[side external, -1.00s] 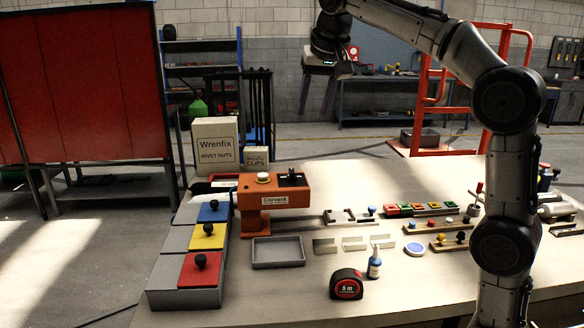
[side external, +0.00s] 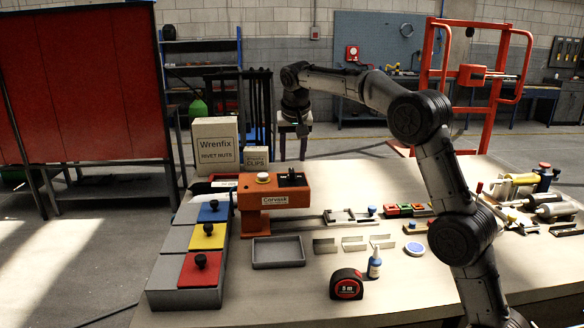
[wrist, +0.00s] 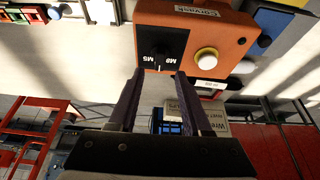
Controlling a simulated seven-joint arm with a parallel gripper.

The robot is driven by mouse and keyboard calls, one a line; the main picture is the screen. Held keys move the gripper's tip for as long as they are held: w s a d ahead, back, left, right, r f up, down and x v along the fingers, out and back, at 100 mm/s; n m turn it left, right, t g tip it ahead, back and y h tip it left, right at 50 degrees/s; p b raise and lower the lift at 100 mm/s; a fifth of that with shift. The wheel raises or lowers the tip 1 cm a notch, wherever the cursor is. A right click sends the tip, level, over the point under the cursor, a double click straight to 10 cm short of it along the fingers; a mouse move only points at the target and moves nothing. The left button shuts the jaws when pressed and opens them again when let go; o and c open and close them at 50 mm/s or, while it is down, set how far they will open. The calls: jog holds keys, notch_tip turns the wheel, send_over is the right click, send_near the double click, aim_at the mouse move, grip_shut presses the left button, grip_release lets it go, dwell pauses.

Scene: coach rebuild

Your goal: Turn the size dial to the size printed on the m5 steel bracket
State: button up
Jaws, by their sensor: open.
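The orange Corvask machine (side external: 262,200) stands at the back left of the table. Its black size dial panel (side external: 291,179) is on top, right of a pale round button (side external: 263,177). In the wrist view the dial panel (wrist: 161,47) shows M8 and M5 marks; the dial's setting is too small to tell. Several small metal brackets, such as the left one (side external: 324,245), stand in front of the machine; no print on them is readable, so I cannot tell which is m5 steel. My gripper (side external: 303,132) is open and empty, above and behind the dial; its fingers also show in the wrist view (wrist: 157,73).
Wrenfix boxes (side external: 215,142) stand behind the machine. Lidded bins (side external: 201,270) line its left, and a grey tray (side external: 278,251) lies in front.

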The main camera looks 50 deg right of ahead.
aim_at(292, 170)
jog(key=shift+x, duration=2.7)
grip_shut()
